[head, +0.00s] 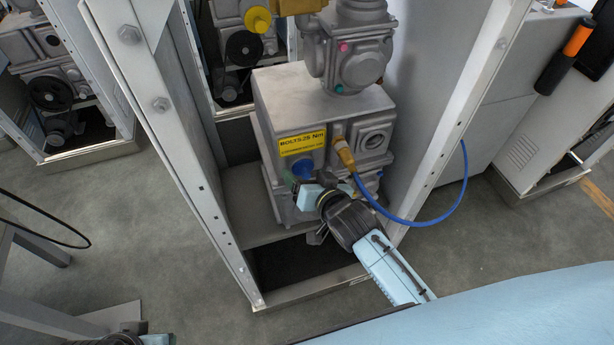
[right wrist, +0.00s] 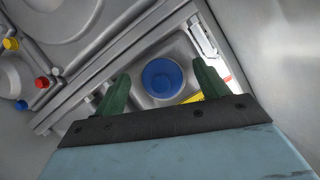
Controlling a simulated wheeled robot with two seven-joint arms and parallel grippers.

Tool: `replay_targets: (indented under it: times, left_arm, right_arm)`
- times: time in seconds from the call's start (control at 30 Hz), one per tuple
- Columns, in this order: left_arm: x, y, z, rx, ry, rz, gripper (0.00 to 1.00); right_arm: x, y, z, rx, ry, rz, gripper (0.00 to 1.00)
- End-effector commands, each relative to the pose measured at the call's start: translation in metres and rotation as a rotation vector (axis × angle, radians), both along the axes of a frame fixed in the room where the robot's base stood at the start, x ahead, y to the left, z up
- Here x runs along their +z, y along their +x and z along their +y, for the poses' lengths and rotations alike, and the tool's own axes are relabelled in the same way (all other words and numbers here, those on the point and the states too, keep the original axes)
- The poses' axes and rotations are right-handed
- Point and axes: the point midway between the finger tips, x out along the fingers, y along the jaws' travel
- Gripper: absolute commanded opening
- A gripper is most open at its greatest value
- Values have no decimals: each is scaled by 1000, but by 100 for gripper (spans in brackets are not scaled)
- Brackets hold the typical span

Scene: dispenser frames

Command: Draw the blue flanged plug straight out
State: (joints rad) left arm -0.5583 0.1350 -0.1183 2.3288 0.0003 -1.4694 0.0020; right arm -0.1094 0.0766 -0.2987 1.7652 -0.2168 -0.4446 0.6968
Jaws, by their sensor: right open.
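The blue flanged plug (head: 303,168) is seated in the lower front of the grey dispenser body, under a yellow label. In the right wrist view the plug (right wrist: 162,77) is a round blue disc with a darker recessed centre, in a grey recess. My right gripper (head: 306,181) is open with dark green fingers. In the wrist view its fingers (right wrist: 161,72) stand on either side of the plug, with visible gaps to both. Contact is not visible. The gripper partly covers the plug's surroundings in the head view. My left gripper's fingers are not visible.
A blue hose (head: 407,222) with a brass fitting (head: 345,154) loops right of the plug. White frame posts (head: 183,150) stand on both sides. The yellow label (head: 302,143) sits above. Small red, blue and yellow caps show at the wrist view's left.

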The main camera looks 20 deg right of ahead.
Motion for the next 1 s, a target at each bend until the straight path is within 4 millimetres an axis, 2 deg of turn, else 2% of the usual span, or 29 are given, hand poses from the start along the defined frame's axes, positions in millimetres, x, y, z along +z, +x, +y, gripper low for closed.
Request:
replay_targets:
  times: [0.1,0.4,0.47,0.67,1.0]
  left_arm:
    - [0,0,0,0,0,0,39]
    - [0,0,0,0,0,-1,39]
    - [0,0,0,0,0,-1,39]
    - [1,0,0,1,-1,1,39]
    - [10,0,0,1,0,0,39]
  right_arm:
    - [0,0,0,0,0,0,71]
    - [0,0,0,0,0,-1,32]
    - [0,0,0,0,0,-1,25]
    - [1,-2,0,0,0,0,25]
    - [1,-19,-1,0,0,1,25]
